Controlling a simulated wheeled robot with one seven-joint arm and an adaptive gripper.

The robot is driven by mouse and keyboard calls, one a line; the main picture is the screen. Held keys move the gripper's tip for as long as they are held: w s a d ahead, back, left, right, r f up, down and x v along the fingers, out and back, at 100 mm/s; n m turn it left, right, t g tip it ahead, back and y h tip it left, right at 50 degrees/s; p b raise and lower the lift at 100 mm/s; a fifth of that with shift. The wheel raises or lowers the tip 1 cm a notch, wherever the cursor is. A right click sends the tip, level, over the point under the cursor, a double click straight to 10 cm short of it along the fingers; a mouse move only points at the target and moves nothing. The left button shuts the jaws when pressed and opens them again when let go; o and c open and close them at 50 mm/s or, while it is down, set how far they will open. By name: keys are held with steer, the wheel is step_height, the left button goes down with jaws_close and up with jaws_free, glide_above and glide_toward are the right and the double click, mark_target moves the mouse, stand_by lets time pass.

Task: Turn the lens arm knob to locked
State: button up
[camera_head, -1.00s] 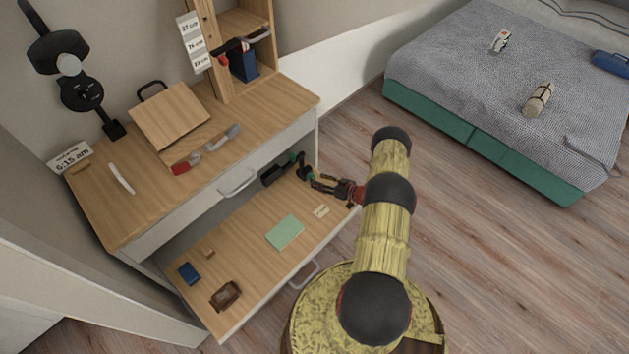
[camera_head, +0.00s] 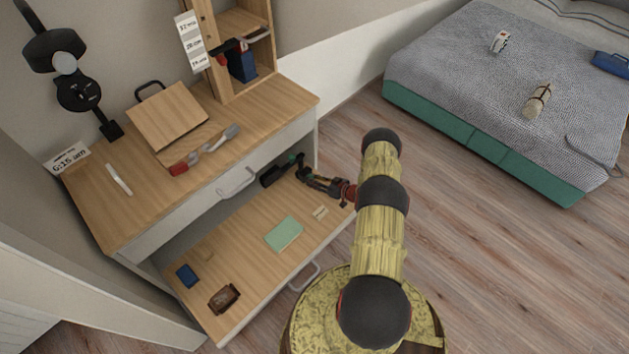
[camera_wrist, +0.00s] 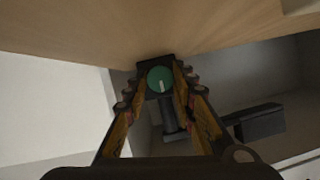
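The round green knob (camera_wrist: 160,80), with a white mark pointing down toward the bottom of the picture, sits on a black mount in the wrist view. My gripper (camera_wrist: 161,86) has one finger on each side of the knob, very close to it. I cannot tell if the fingers touch it. In the head view my gripper (camera_head: 308,177) reaches in from the right, at the dark lens arm (camera_head: 272,175) with green parts at the back right of the open drawer. The knob itself is too small to make out there.
The open drawer (camera_head: 250,284) holds a green pad (camera_head: 284,233), a blue item (camera_head: 187,275) and a brown item (camera_head: 224,298). The desk top (camera_head: 95,213) overhangs the drawer's back. A bed (camera_head: 470,85) stands right, with clear floor between.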

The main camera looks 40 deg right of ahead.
steer(key=c, duration=0.5)
steer(key=shift+c, duration=0.2)
steer(key=shift+d+f+m+y, duration=0.1)
steer(key=shift+d+m+y, duration=0.1)
steer(key=shift+m+y, duration=1.5)
steer(key=shift+m+h, duration=0.3)
steer(key=shift+m, duration=0.1)
steer(key=o, duration=1.1)
steer(key=shift+o, duration=0.2)
steer(key=shift+v, duration=4.05)
